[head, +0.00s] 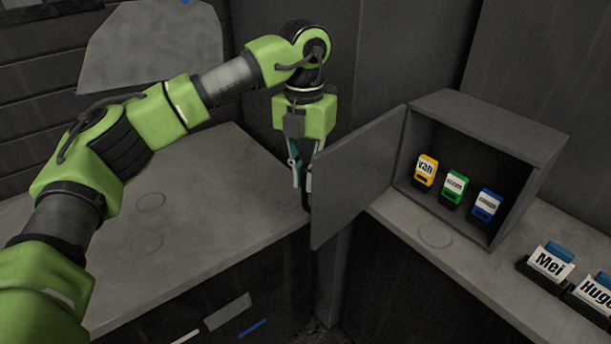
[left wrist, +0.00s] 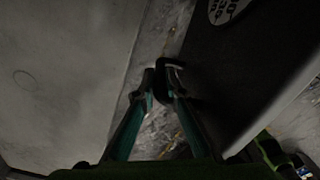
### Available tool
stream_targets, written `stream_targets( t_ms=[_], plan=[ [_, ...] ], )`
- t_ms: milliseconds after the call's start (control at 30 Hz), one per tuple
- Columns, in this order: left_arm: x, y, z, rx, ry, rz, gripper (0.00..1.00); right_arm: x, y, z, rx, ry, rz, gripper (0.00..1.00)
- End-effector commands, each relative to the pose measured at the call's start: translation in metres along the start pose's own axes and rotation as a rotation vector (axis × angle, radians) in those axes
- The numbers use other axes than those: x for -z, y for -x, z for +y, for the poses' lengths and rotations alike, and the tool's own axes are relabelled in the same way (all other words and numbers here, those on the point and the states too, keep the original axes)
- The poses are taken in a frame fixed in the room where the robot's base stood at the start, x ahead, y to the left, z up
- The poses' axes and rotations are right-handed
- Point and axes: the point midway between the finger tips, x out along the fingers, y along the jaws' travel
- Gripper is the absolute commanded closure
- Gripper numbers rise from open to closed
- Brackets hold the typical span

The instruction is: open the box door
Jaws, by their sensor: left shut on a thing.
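The grey box (head: 499,124) stands on the counter at the right in the head view. Its door (head: 355,175) is swung wide open to the left, and the inside shows. My left gripper (head: 303,185) is at the door's far left edge, pointing down. In the left wrist view its fingertips (left wrist: 162,84) are shut on the dark door handle (left wrist: 168,66), and the door panel (left wrist: 235,75) lies to the right. In the head view the door partly hides the fingers. My right gripper is in neither view.
Inside the box stand yellow (head: 426,170), green (head: 453,188) and blue (head: 486,206) items. Card holders marked "Mei" (head: 549,263) and "Hugo" (head: 595,292) stand on the right counter (head: 400,215). The left counter (head: 215,200) is clear. A gap separates the counters.

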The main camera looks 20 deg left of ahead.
Motion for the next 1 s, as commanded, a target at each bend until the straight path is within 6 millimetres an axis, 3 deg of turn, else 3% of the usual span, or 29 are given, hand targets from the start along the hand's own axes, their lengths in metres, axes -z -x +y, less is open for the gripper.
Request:
stream_targets(
  t_ms=[33, 67, 100, 433, 567, 1000],
  plan=[
    [-0.001, 0.001, 0.0, 0.001, 0.001, -0.003, 1.0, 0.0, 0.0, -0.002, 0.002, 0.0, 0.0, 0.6],
    [-0.001, 0.001, 0.0, 0.001, 0.001, -0.003, 0.82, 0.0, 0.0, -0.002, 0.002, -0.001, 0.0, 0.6],
    [-0.001, 0.001, 0.0, 0.001, 0.001, -0.003, 0.72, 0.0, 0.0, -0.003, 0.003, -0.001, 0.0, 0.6],
    [0.0, 0.001, 0.0, 0.001, 0.0, -0.002, 0.72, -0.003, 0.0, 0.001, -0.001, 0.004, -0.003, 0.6],
    [-0.001, 0.01, -0.001, 0.0, 0.0, -0.003, 0.72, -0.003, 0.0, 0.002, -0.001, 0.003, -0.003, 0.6],
    [-0.001, 0.097, -0.001, 0.0, 0.0, -0.005, 0.72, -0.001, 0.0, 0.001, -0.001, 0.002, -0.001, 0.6]
  ],
)
